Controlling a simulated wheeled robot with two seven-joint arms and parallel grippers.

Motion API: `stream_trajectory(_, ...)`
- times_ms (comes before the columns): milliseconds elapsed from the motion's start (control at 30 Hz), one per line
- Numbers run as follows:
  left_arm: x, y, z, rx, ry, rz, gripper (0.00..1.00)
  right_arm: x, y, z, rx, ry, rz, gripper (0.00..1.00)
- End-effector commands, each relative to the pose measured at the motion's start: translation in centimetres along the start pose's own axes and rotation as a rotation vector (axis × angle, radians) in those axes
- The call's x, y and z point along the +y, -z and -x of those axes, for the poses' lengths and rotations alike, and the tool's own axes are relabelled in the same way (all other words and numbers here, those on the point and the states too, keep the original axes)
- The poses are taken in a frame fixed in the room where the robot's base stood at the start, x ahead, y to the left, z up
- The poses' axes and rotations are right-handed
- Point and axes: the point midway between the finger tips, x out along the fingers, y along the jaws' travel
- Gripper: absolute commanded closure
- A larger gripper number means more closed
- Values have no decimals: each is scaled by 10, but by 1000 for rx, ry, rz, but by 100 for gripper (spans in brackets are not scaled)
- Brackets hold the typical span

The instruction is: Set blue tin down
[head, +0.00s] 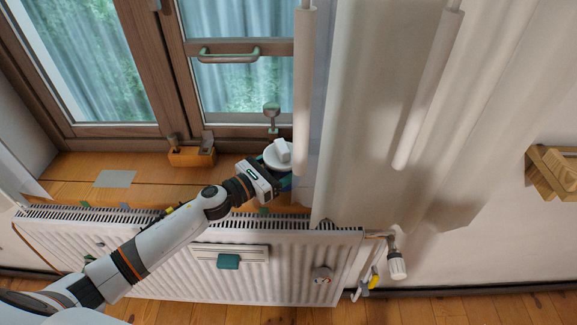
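My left gripper (276,181) reaches over the radiator to the wooden window sill, at the edge of the white curtain. A small blue-teal patch (287,184) shows just past the gripper and may be the blue tin; most of it is hidden. A white round thing with a block-like top (277,156) is right behind the gripper, touching or overlapping it in the picture. The fingers are hidden, so I cannot tell whether they are closed on anything. My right gripper is not in view.
The wooden sill (75,170) bears a grey flat sheet (116,179) and a small wooden block with metal parts (192,154). The white radiator (150,255) stands below. The curtain (375,110) bounds the right. Sill left of the gripper is mostly clear.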

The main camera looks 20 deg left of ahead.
Motion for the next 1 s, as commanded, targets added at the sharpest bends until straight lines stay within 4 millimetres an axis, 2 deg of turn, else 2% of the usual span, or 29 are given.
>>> stream_trajectory(33,0,2,-8,3,1,0,58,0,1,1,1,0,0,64)
stream_trajectory(167,0,0,-16,1,0,-1,58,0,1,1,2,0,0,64)
stream_trajectory(467,0,-37,-17,1,-1,2,58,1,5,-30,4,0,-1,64)
stream_trajectory(700,0,-35,-17,1,0,0,58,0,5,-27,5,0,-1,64)
stream_trajectory(867,0,-40,-16,1,0,0,58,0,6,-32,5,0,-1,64)
stream_trajectory(900,0,-39,-16,-1,0,0,21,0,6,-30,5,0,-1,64)
stream_trajectory(1000,0,-39,-16,-1,0,0,6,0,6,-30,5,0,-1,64)
